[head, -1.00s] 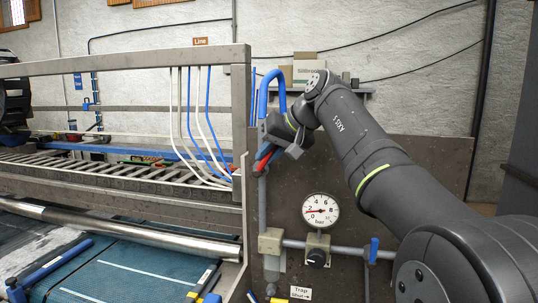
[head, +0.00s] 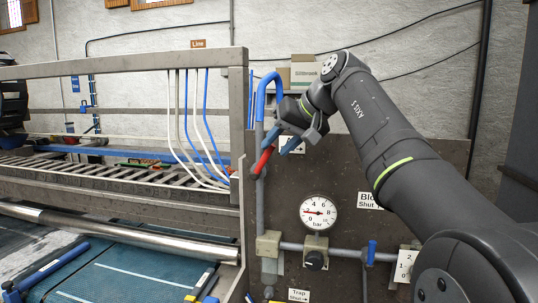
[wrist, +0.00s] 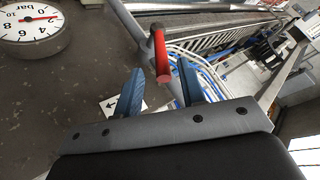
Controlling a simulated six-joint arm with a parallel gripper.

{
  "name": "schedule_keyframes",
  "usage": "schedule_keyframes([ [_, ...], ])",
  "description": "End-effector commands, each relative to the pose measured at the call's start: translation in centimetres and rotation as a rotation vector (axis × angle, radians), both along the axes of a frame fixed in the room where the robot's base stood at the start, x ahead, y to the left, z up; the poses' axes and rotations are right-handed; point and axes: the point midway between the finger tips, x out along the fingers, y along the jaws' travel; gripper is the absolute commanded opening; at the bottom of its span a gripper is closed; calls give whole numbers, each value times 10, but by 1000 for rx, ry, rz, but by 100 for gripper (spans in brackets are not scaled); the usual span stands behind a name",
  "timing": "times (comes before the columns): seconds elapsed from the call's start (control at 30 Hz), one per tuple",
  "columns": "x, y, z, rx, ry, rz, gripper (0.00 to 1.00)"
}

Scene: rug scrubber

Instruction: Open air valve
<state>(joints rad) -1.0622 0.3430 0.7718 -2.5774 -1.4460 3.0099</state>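A red valve lever (head: 263,160) sits on the upright grey pipe at the left edge of the dark panel and slants up to the right. In the wrist view the red lever (wrist: 162,56) points toward my gripper, ahead of the gap between the fingertips. My gripper (head: 281,140) is just above and right of the lever in the head view. Its blue fingers are spread and empty in the wrist view (wrist: 161,84), apart from the lever as far as I can see. The valve body is partly hidden.
A round pressure gauge (head: 319,212) on the panel (head: 350,165) has its needle low. Below it is a black knob (head: 315,260); a blue handle (head: 372,252) is to the right. Blue and white hoses (head: 203,130) hang by the metal frame (head: 239,110) at left.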

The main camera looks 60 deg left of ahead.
Motion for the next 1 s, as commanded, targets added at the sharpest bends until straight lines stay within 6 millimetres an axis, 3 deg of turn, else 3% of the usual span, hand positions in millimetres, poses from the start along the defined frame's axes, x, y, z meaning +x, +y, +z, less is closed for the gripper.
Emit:
schedule_keyframes([
  [0.1, 7, -18, 19, 4, -2, -2, 37],
  [0.3, 14, -38, 38, 3, -3, 2, 37],
  [0.7, 15, -45, 44, 2, -2, 5, 37],
  [0.9, 13, -42, 28, 10, 21, 83, 0],
  [1.0, 6, -40, 2, 48, 65, 220, 0],
])
